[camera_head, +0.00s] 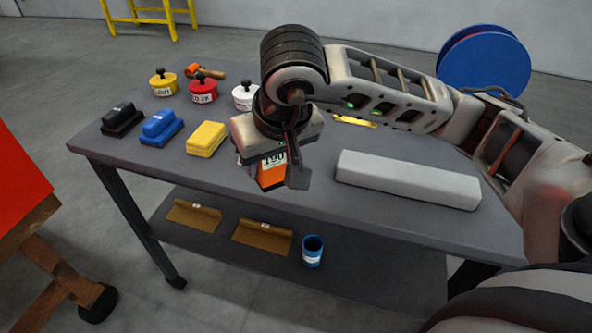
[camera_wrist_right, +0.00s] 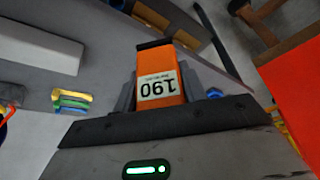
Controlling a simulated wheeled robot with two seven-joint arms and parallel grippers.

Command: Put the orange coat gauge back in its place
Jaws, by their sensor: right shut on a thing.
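The orange coat gauge (camera_head: 271,172) has a white label and hangs in my right gripper (camera_head: 290,172), near the front edge of the grey table (camera_head: 240,185). In the right wrist view the gauge (camera_wrist_right: 161,70) is upright between the two fingers, its label reading 190 upside down. My right gripper (camera_wrist_right: 160,95) is shut on it. The gripper and wrist hide part of the gauge in the head view. Whether the gauge touches the table cannot be told. My left gripper is not in view.
A long light grey block (camera_head: 408,179) lies right of the gauge. Yellow (camera_head: 207,139), blue (camera_head: 161,128) and black (camera_head: 122,119) blocks stand left. Red (camera_head: 203,90), yellow (camera_head: 163,85) and white (camera_head: 245,97) pots sit behind. The lower shelf holds a blue cup (camera_head: 313,252).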

